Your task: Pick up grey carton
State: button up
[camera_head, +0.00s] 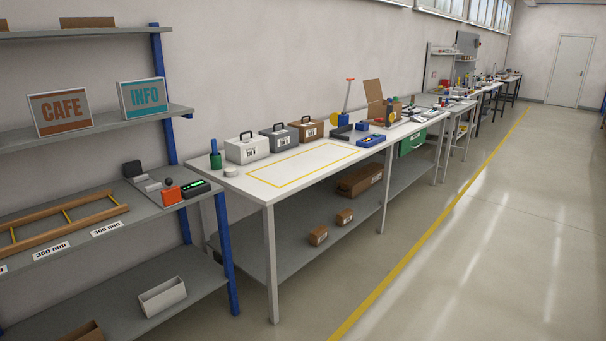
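A grey carton (279,138) with a dark handle on top and a white label on its front stands upright on the white worktable (235,178). It stands at the back edge, against the wall. A white carton (247,149) with a similar handle stands to its left, and a brown carton (306,130) to its right. The grey carton is between them, in the middle of the row. My gripper does not show in this view.
A yellow-outlined area (300,165) on the table in front of the cartons is empty. A green cup-like item (215,160) stands at the left, blue tools and an open cardboard box (375,100) at the right. Shelves (110,123) stand left. The floor (480,250) at right is clear.

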aim_at(282, 138)
jog(key=i+u, duration=0.1)
jog(key=i, duration=0.55)
jog(key=i+l+u, duration=0.1)
jog(key=i, duration=0.55)
jog(key=i+l, duration=0.2)
jog(key=i, duration=0.45)
jog(key=i+l+u, duration=0.1)
jog(key=i+u, duration=0.3)
jog(key=i+l+u, duration=0.2)
jog(key=i+u, duration=0.2)
jog(key=i+l+u, duration=0.25)
jog(key=u, duration=0.15)
jog(key=i+l+u, duration=0.25)
jog(key=l+u, duration=0.15)
jog(key=l, duration=0.15)
jog(key=i+l+u, duration=0.15)
jog(key=l, duration=0.15)
jog(key=i+l+u, duration=0.15)
jog(key=l, duration=0.15)
jog(key=i+l+u, duration=0.15)
jog(key=l, duration=0.15)
jog(key=k, duration=0.05)
